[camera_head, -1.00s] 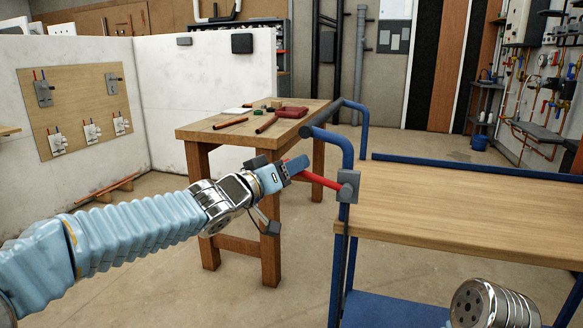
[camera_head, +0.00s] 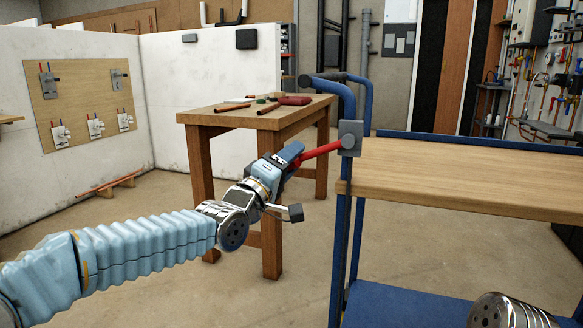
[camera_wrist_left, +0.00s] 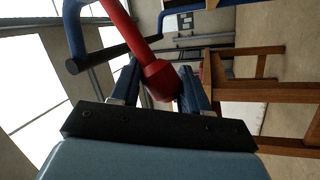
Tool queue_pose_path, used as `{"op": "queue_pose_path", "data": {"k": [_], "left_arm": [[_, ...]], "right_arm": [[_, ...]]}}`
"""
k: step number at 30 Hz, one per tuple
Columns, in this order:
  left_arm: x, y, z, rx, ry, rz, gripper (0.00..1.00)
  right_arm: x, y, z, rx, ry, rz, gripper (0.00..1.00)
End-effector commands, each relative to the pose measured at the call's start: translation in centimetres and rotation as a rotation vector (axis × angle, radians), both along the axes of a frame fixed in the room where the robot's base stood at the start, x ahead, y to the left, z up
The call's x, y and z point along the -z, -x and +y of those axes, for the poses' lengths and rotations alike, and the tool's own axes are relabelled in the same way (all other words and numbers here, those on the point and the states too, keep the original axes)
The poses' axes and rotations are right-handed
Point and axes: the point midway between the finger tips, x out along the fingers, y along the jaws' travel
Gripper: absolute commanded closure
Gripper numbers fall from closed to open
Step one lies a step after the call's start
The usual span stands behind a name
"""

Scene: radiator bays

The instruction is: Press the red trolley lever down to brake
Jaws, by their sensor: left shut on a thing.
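The red lever (camera_head: 321,151) is joined to a grey pivot block (camera_head: 350,138) on the blue upright of the trolley (camera_head: 470,188). It slopes down to the left from the pivot, with its outer end lower than the pivot. My left gripper (camera_head: 291,158) is shut on that outer end, which its fingers partly hide in the head view. In the left wrist view the thick red end of the lever (camera_wrist_left: 160,80) lies between the two blue fingers of my left gripper (camera_wrist_left: 160,88). My right gripper is out of view.
A wooden table (camera_head: 225,117) with a dark red case (camera_head: 294,99) and pipes stands just behind my left gripper. The trolley's dark handle grip (camera_head: 318,83) is above the lever. A white partition (camera_head: 190,110) stands at the back left.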

Motion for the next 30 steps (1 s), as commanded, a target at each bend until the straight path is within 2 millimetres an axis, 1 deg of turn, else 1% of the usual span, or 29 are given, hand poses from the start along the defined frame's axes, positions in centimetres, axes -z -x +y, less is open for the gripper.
{"op": "queue_pose_path", "data": {"k": [1, 17, 18, 22, 30], "left_arm": [[0.69, 0.06, -0.20, 0.004, 0.004, 0.007, 1.00], [0.96, 0.01, -0.25, 0.006, 0.028, 0.023, 1.00], [0.97, 0.01, -0.25, 0.006, 0.028, 0.023, 0.52], [0.90, 0.03, -0.26, 0.005, 0.028, 0.021, 0.32], [0.60, 0.03, -0.11, 0.004, 0.032, 0.016, 0.32]], "right_arm": [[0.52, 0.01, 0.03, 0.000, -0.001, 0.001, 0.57], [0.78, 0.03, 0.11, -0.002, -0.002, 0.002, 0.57], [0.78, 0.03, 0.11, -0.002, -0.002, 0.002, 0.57], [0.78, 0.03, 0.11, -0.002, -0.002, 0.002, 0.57], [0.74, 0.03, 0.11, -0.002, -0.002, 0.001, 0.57]]}}
